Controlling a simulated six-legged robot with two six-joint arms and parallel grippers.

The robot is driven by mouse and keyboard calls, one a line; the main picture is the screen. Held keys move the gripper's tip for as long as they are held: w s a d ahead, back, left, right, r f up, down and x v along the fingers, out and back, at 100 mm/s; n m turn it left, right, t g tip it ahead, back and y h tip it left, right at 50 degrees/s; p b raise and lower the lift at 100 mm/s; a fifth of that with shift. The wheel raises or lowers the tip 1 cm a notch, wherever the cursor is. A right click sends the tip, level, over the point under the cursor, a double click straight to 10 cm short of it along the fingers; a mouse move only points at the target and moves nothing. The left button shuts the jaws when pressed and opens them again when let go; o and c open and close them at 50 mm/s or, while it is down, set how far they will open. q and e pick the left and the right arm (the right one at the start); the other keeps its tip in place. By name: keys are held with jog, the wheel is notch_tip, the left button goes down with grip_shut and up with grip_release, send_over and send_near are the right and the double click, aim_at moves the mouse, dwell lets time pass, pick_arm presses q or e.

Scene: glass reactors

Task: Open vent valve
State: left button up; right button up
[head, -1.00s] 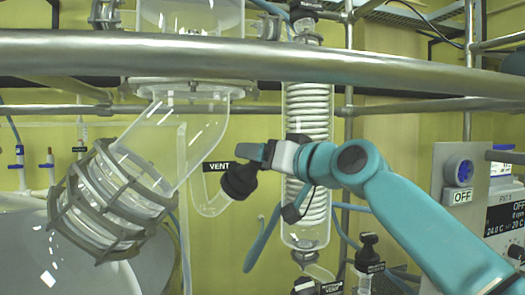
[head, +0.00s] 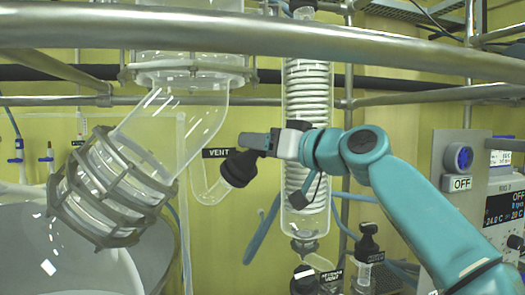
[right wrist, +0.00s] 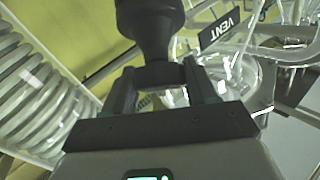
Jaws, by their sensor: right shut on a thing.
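The vent valve has a black knob (head: 239,169) on a bent glass tube, beside a black "VENT" label (head: 216,153). My right gripper (head: 256,143) comes in from the right and is at the knob. In the right wrist view the black knob (right wrist: 152,32) stands upright in the picture, its narrow end between the two fingers of the right gripper (right wrist: 158,78), which are shut on it. The "VENT" label (right wrist: 219,29) shows there too. How far the valve is turned cannot be told. My left gripper is not in view.
A coiled glass condenser (head: 308,110) stands just behind my right wrist. A metal rail (head: 250,30) crosses the top. A caged glass joint (head: 112,190) is at left. A control box (head: 460,158) marked OFF is at right.

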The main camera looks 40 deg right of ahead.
jog(key=shift+w+d+f+n+y, duration=0.1)
jog(key=shift+d+f+n+y, duration=0.05)
jog(key=shift+n+y, duration=0.95)
jog(key=n+y, duration=0.2)
jog(key=shift+r+n+g, duration=0.2)
jog(key=shift+n+g, duration=0.1)
jog(key=shift+n, duration=0.1)
jog(key=n+g+y+p, duration=0.1)
jog(key=n+y+p, duration=0.2)
jog(key=n, duration=0.2)
jog(key=shift+r+g+y+p, duration=0.15)
jog(key=shift+g+y+p, duration=0.2)
jog(key=shift+g+y, duration=0.05)
jog(key=shift+n+g+y+p, duration=0.6)
jog(key=shift+n+y+p, duration=0.15)
jog(key=shift+n, duration=0.65)
jog(key=shift+f, duration=0.25)
jog(key=o, duration=1)
jog(key=shift+a, duration=0.25)
jog(key=shift+d, duration=0.1)
